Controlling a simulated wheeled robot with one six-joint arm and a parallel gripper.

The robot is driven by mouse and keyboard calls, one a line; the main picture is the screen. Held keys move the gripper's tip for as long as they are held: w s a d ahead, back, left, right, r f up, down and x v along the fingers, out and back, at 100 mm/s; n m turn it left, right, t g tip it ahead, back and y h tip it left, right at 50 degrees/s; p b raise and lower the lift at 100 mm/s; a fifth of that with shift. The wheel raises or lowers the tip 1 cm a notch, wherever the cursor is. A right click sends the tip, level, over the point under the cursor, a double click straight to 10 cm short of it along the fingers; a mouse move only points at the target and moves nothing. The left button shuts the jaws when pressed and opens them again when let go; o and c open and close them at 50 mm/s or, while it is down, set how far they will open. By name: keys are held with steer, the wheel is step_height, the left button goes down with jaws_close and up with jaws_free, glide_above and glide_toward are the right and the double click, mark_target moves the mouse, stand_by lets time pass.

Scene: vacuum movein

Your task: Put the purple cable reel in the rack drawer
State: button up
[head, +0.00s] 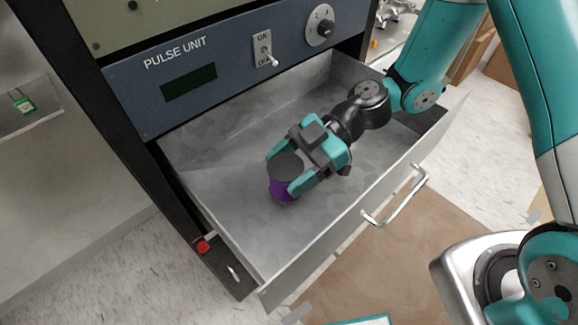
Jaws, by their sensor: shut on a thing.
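The purple cable reel (282,190) has a dark grey round top and a purple side. It is inside the open rack drawer (230,130), toward its front left part. My gripper (289,172) reaches in over the drawer's right side, with its teal fingers shut on the reel from both sides. I cannot tell whether the reel's underside touches the drawer floor. The drawer is grey metal, pulled out, and otherwise looks empty; my arm hides part of its right end.
The blue-grey pulse unit panel (225,65) with a knob and toggle switch stands above the drawer's back. The drawer's front wall carries a metal handle (398,200). A red-tipped item (203,246) is beside the drawer's left corner. A brown mat (400,260) lies on the floor in front.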

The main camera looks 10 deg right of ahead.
steer(key=shift+f+b, duration=0.45)
steer(key=shift+b, duration=0.05)
steer(key=shift+s, duration=0.1)
steer(key=o, duration=1)
steer(key=shift+f, duration=0.1)
steer(key=shift+r+p, duration=0.3)
steer(key=shift+p, duration=0.05)
steer(key=r+b+v, duration=0.1)
steer(key=b+v, duration=0.2)
steer(key=v, duration=0.9)
